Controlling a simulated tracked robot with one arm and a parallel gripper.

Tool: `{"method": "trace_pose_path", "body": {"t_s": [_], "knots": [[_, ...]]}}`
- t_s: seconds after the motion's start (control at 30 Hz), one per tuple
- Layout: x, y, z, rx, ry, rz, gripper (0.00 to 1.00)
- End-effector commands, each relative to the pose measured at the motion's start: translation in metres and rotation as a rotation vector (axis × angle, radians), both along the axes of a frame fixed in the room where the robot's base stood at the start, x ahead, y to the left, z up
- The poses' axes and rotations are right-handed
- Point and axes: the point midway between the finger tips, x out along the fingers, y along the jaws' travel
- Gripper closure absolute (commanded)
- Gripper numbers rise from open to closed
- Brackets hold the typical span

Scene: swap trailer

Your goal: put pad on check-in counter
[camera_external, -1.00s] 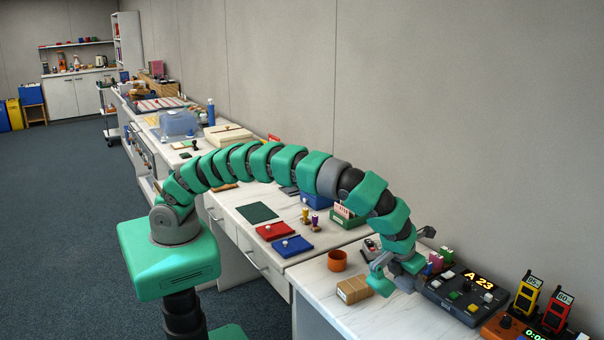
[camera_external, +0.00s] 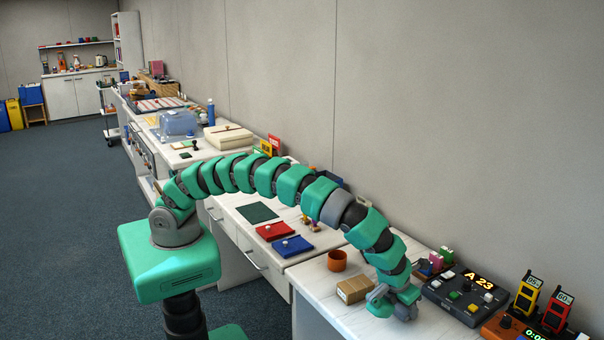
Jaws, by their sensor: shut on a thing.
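My gripper (camera_external: 392,303) is low over the front white counter (camera_external: 345,315), just right of a cardboard box (camera_external: 353,289). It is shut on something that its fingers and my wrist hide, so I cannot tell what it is. A red pad-like piece (camera_external: 275,231) and a blue one (camera_external: 292,246), each with a pale knob, lie flat on the counter section further back. A flat dark green mat (camera_external: 257,212) lies behind them. I cannot tell which of these, if any, is the task's pad.
An orange cup (camera_external: 337,260) stands behind the box. A dark console reading A 23 (camera_external: 465,294) is right of my gripper, with yellow (camera_external: 527,294) and red (camera_external: 557,310) devices beyond. The wall bounds the counter's back. The counter's front left is clear.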

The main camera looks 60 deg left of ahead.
Motion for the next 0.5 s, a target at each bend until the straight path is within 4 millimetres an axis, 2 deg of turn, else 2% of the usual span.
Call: {"method": "trace_pose_path", "body": {"t_s": [0.07, 0.1, 0.17, 0.5], "knots": [[0.0005, 0.0004, -0.0011, 0.001, 0.000, 0.001, 0.72], [0.0004, 0.0002, -0.0012, 0.000, 0.000, 0.001, 0.38], [0.0005, 0.0001, -0.0011, 0.000, 0.000, 0.001, 0.25], [0.0001, -0.0002, 0.0004, -0.001, -0.001, 0.000, 0.25]]}}
